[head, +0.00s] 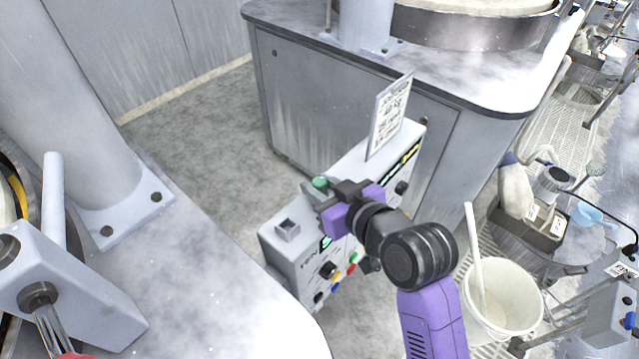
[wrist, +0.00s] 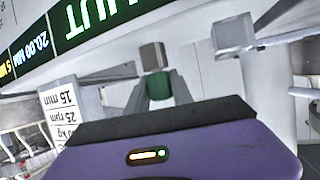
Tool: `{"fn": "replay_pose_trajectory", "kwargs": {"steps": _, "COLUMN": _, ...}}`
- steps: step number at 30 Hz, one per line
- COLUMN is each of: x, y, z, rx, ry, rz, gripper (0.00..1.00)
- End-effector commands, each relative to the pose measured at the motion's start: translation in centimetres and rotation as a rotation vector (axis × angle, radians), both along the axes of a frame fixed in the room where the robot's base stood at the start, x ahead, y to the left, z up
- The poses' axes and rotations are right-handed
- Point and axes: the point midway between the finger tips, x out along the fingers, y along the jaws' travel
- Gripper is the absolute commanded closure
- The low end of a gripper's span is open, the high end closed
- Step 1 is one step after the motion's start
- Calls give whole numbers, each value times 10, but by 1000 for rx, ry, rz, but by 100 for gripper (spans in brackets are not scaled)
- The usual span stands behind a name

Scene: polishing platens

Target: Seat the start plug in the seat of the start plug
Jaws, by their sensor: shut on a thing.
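My gripper (head: 314,191) is shut on the start plug (head: 320,183), above the top of a grey control box (head: 277,258). In the head view only the plug's green head shows between the fingers. In the wrist view the plug (wrist: 158,84) has a green part between the fingertips and a grey block beyond it. The seat (head: 287,230) is a small square grey socket on the box's top, left of and below my gripper in the head view. In the wrist view the seat (wrist: 234,36) is to the right of the plug, apart from it.
A white printed card (head: 390,115) stands upright on the box, behind my gripper. The box front has coloured buttons (head: 338,277) and knobs. A white bucket (head: 502,300) stands at right. A machine cabinet (head: 340,105) is behind. The space above the seat looks clear.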

Motion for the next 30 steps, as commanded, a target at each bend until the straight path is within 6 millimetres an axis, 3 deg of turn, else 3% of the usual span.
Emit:
{"fn": "replay_pose_trajectory", "kwargs": {"steps": 4, "x": 0, "y": 0, "z": -4, "rx": 0, "ry": 0, "rz": 0, "gripper": 100}}
{"fn": "replay_pose_trajectory", "kwargs": {"steps": 5, "x": 0, "y": 0, "z": -4, "rx": 0, "ry": 0, "rz": 0, "gripper": 70}}
{"fn": "replay_pose_trajectory", "kwargs": {"steps": 9, "x": 0, "y": 0, "z": -3, "rx": 0, "ry": 0, "rz": 0, "gripper": 47}}
{"fn": "replay_pose_trajectory", "kwargs": {"steps": 20, "x": -3, "y": -2, "z": -2, "rx": 0, "ry": 0, "rz": -1, "gripper": 47}}
{"fn": "replay_pose_trajectory", "kwargs": {"steps": 30, "x": -44, "y": -26, "z": 17, "rx": 0, "ry": -1, "rz": -2, "gripper": 47}}
